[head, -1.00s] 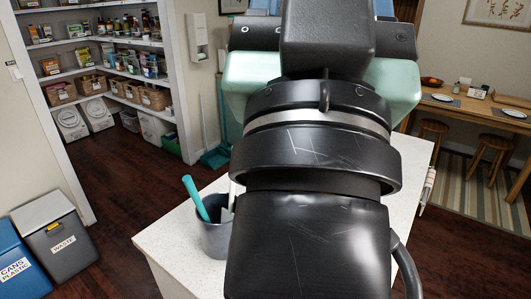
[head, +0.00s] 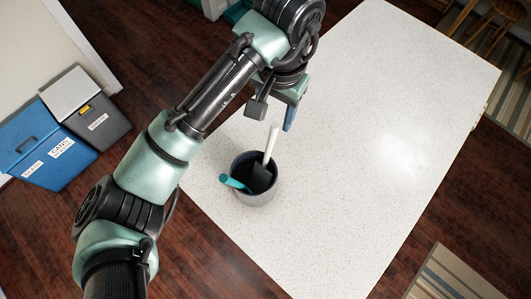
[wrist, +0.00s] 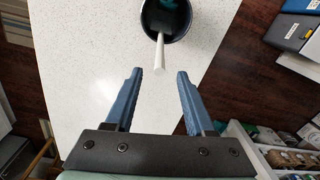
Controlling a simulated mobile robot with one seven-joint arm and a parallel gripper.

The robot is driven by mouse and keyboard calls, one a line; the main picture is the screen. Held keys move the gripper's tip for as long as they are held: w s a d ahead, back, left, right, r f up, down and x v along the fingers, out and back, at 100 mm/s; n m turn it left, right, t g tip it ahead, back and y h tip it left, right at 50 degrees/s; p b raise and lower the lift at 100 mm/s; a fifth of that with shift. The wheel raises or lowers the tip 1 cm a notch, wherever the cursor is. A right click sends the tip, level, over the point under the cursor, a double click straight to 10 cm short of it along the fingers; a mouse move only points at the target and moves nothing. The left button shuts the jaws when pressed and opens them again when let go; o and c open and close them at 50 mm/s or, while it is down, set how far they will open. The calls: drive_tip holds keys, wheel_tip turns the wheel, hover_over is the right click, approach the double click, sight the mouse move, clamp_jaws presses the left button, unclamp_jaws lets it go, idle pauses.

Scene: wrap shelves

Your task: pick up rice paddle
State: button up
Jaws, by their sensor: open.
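A grey-blue crock (head: 255,193) stands on the white counter and holds utensils. A white handle (head: 271,143), which looks like the rice paddle's, leans out of it toward my gripper; its lower end is hidden in the crock. A teal handle (head: 234,183) leans out to the left. My gripper (head: 272,113) is open and empty, just above the white handle's tip in the head view. In the wrist view, the white handle (wrist: 160,52) points toward the gap between my open fingers (wrist: 159,72), and the crock (wrist: 168,37) is at the top.
The speckled white counter (head: 350,120) is clear to the right of the crock. A blue bin (head: 48,150) and a grey waste bin (head: 97,120) stand on the dark wood floor at the left. A striped rug (head: 455,275) lies at the lower right.

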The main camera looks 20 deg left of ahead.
sight(272, 133)
wheel_tip(272, 133, down, 7)
drive_tip(key=shift+w+r+b, duration=0.15)
drive_tip(key=shift+b, duration=0.85)
drive_tip(key=shift+a+f+p, duration=0.15)
drive_tip(key=shift+f+p, duration=0.25)
drive_tip(key=shift+p, duration=0.05)
drive_tip(key=shift+a+f+p, duration=0.1)
drive_tip(key=shift+f+p, duration=0.65)
drive_tip(key=shift+f, duration=1.45)
clamp_jaws()
